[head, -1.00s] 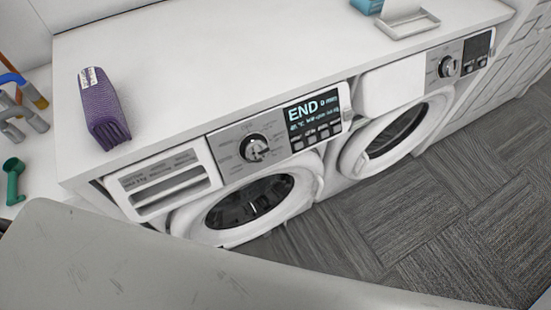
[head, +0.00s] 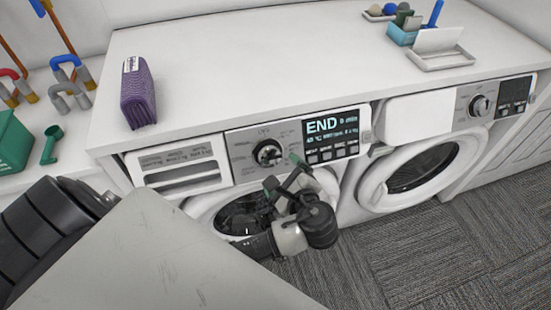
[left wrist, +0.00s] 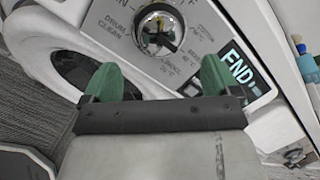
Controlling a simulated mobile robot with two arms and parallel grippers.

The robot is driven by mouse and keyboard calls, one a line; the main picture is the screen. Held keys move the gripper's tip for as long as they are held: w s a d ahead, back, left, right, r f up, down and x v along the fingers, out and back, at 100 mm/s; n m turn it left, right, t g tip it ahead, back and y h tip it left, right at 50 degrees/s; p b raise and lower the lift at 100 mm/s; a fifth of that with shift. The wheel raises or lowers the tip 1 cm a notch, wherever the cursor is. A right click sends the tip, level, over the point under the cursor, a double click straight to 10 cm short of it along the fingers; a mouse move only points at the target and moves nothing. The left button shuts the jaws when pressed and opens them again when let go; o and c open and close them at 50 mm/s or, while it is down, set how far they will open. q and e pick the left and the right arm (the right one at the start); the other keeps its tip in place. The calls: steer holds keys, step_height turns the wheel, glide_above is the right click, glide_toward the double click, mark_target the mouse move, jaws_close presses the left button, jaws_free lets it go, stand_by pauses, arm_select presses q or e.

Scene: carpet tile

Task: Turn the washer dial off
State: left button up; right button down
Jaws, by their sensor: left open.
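The washer (head: 232,203) is the left of two white front loaders under a white counter. Its round dial (head: 268,153), dark with a silver face, sits on the grey panel left of a lit display (head: 332,127) reading END. The dial also shows at the top of the left wrist view (left wrist: 158,32), shiny, its pointer setting unclear. My left gripper (head: 284,175) is in front of the panel, just below and right of the dial, apart from it. Its green fingertips (left wrist: 160,78) are spread with nothing between them. My right gripper is not in view.
A second machine with its own dial (head: 479,105) stands right. The detergent drawer (head: 180,167) is left of the dial. Carpet floor (head: 400,260) is open in front.

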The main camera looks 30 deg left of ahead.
mark_target(273, 160)
arm_select(q)
steer(key=x, duration=0.6)
steer(key=shift+p, duration=0.3)
steer(key=shift+x, duration=0.8)
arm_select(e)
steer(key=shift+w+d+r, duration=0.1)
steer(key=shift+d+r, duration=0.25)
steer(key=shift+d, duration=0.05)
arm_select(q)
steer(key=shift+c, duration=0.4)
steer(key=c, duration=0.8)
steer(key=shift+c, duration=0.2)
